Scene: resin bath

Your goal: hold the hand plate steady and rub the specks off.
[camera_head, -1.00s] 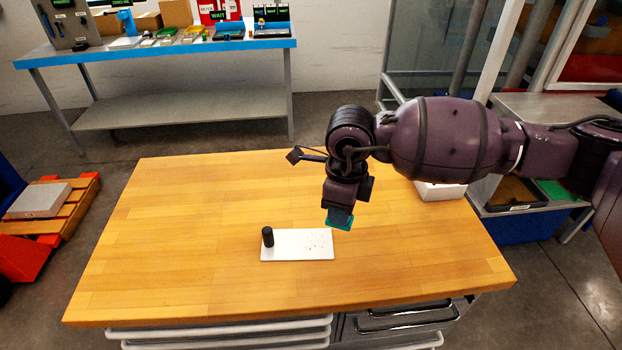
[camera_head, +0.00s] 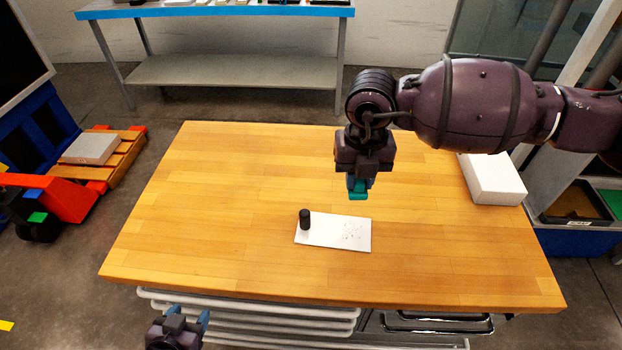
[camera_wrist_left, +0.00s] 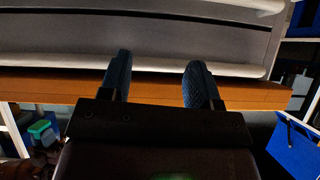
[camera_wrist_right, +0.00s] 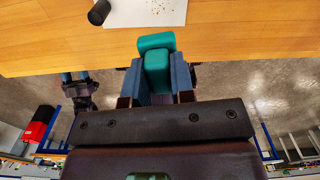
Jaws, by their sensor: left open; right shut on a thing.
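The hand plate (camera_head: 333,238) is a white rectangle lying flat on the wooden table, with a black upright cylinder-shaped handle (camera_head: 305,220) at its left end. Small dark specks (camera_head: 354,233) are scattered on its right half. My right gripper (camera_head: 358,187) is above the table, just behind the plate's right part, shut on a teal block (camera_wrist_right: 155,62). The block is clear of the plate. My left gripper (camera_head: 189,318) is open and empty, low in front of the table's front edge; its two fingers (camera_wrist_left: 157,82) show apart in the left wrist view.
A white box (camera_head: 492,182) stands at the table's right edge. Drawers with bar handles (camera_head: 250,318) are under the front edge, close to my left gripper. The wooden tabletop (camera_head: 220,210) is otherwise clear. A red pallet truck (camera_head: 65,200) is on the floor at left.

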